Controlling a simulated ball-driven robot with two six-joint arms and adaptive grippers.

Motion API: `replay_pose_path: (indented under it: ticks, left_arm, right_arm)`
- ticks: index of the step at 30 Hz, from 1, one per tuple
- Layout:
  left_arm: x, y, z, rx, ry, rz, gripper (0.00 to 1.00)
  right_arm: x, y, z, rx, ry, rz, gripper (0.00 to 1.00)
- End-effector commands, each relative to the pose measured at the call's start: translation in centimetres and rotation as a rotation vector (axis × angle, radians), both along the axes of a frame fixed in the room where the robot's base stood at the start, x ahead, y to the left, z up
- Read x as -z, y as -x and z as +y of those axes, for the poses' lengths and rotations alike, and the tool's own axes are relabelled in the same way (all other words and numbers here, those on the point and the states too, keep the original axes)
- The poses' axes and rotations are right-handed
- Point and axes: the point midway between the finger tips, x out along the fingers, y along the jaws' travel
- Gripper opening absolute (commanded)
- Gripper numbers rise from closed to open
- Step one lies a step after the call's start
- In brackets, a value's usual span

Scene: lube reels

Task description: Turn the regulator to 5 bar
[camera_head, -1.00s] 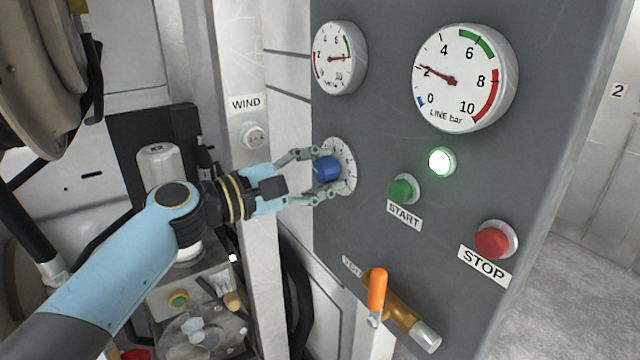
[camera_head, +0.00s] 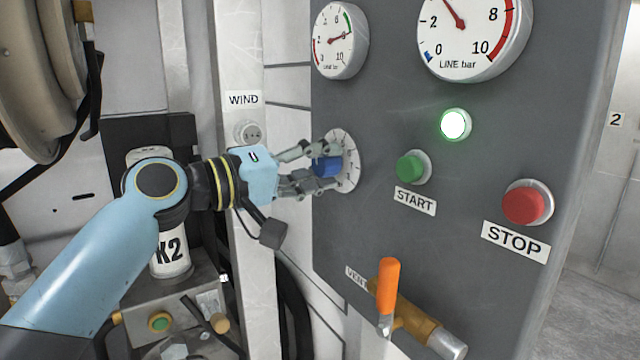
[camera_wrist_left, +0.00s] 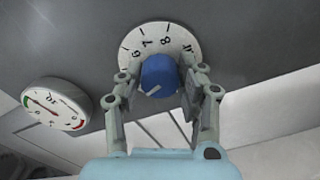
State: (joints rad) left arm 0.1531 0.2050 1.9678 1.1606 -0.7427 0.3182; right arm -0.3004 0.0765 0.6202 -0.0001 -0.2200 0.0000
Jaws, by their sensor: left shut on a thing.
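The regulator is a blue knob (camera_head: 326,166) on a round white scale plate (camera_head: 350,168) on the grey panel. My left gripper (camera_head: 322,168) is shut on the knob, with a finger on each side. In the left wrist view the knob (camera_wrist_left: 159,75) sits between the fingers (camera_wrist_left: 158,98). The numbers 6, 7 and 8 show on the scale plate (camera_wrist_left: 160,38); part of the scale is hidden. A white mark shows on the knob's face. The LINE bar gauge (camera_head: 466,55) has its red needle pointing up and left, past 2; the dial's top is cut off. My right gripper is out of view.
A smaller gauge (camera_head: 340,40) sits above the knob. A lit lamp (camera_head: 455,125), green START button (camera_head: 413,168), red STOP button (camera_head: 525,204) and orange-handled vent valve (camera_head: 388,286) are on the panel. A WIND switch (camera_head: 248,132) is on the post at left.

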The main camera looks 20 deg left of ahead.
Motion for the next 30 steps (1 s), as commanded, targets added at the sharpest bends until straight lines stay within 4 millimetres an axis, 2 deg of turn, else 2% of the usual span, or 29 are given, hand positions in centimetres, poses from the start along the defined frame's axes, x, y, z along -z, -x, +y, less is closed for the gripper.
replay_pose_path:
  ticks: [1, 3, 15, 30]
  left_arm:
    - [0.7, 0.0, 0.0, 0.001, -0.037, -0.024, 0.05]
    - [0.7, 0.0, 0.0, 0.002, -0.09, -0.063, 0.05]
    - [0.6, 0.0, 0.0, 0.002, -0.351, -0.266, 0.05]
    - [0.4, 0.0, 0.0, 0.004, -0.489, -0.373, 0.05]
  right_arm:
    - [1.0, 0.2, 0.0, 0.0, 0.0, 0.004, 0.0]
    - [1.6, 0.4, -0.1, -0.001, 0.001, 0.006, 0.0]
    - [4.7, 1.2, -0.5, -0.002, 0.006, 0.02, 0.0]
    - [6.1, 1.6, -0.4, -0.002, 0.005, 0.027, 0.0]
